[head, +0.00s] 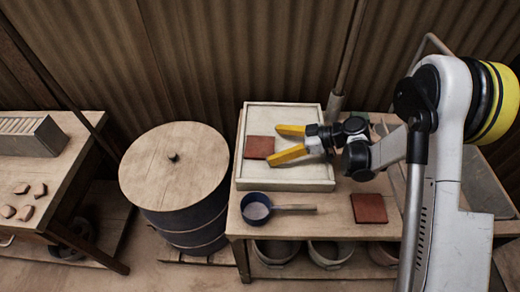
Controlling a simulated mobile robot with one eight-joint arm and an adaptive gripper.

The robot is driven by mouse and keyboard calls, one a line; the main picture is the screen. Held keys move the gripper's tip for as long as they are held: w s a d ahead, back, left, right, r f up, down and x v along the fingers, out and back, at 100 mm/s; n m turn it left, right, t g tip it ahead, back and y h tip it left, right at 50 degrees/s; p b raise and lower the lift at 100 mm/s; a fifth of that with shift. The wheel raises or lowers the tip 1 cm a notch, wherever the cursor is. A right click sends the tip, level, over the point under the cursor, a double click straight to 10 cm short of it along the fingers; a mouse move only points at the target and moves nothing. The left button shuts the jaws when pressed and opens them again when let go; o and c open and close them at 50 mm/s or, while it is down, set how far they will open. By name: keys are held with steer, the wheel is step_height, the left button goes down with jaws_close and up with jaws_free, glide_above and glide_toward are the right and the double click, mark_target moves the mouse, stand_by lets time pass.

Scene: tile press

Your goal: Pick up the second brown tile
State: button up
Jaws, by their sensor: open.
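A brown square tile (259,147) lies on the pale floor of a shallow white tray (317,186) on the table. My gripper (274,146) is open, with yellow fingers pointing left; its fingertips appear at or above the tile's right edge. I cannot tell whether they touch it or how high they are. A second, redder-brown tile (369,208) lies on the bare table to the right of the tray, clear of my gripper. A reddish-brown patch shows behind my arm near the tray's right side, mostly hidden.
A blue pan (256,207) with a wooden handle lies in front of the tray. A lidded barrel (174,166) stands left of the table (335,223). A left bench (65,180) holds several small pieces and a grey slotted block (32,135). A corrugated wall is behind.

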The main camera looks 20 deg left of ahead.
mark_target(261, 146)
steer(key=b+x, duration=0.2)
steer(key=x, duration=0.2)
steer(key=shift+w+a+f, duration=0.1)
steer(key=shift+a+f, duration=0.1)
steer(key=shift+a, duration=0.05)
steer(key=shift+r, duration=0.1)
steer(key=c, duration=1.2)
steer(key=shift+r, duration=0.1)
steer(key=shift+c, duration=0.2)
